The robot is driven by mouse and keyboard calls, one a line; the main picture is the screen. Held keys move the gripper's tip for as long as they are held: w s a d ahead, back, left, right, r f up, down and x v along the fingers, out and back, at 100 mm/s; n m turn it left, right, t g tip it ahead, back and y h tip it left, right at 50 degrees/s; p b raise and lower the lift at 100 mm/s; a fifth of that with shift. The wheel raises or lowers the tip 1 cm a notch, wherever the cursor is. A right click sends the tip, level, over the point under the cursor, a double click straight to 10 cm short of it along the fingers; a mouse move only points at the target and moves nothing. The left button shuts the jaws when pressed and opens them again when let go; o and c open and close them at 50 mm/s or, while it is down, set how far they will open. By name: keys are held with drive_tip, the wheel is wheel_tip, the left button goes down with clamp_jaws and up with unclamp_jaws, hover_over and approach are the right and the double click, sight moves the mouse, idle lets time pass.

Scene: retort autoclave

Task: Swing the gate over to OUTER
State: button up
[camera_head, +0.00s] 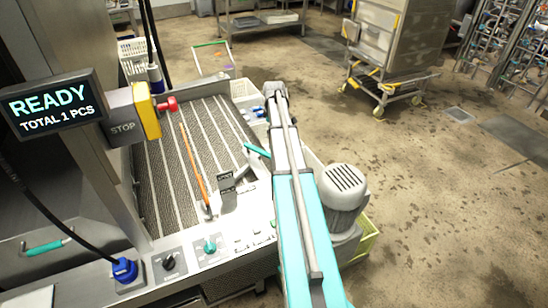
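A long orange bar (194,163), which looks like the gate, lies over the ribbed conveyor belt (160,190). It runs from the upper middle of the belt down to a pale pivot end (211,206) near the front edge. Small dark plates (228,183) stand just right of that end; I cannot read their marks. A teal bar (257,150) shows at the belt's right side, partly hidden by a long teal and grey link that seems to be my arm. I cannot make out my gripper in this view.
A STOP box (122,127) with a yellow side and red knob stands left of the belt, beside a READY display (52,104). A control panel with a black knob (169,262) and a teal knob (210,245) lies in front. A grey motor (343,188) stands at right.

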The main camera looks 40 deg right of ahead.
drive_tip(key=shift+d, duration=0.25)
drive_tip(key=shift+f, duration=0.15)
wheel_tip(320, 180, down, 13)
drive_tip(key=b, duration=1.3)
drive_tip(key=shift+f+b, duration=0.2)
drive_tip(key=shift+b, duration=0.2)
idle(0.3)
clamp_jaws()
drive_tip(key=shift+s+a, duration=0.1)
drive_tip(key=shift+a, duration=0.2)
drive_tip(key=shift+d, duration=0.3)
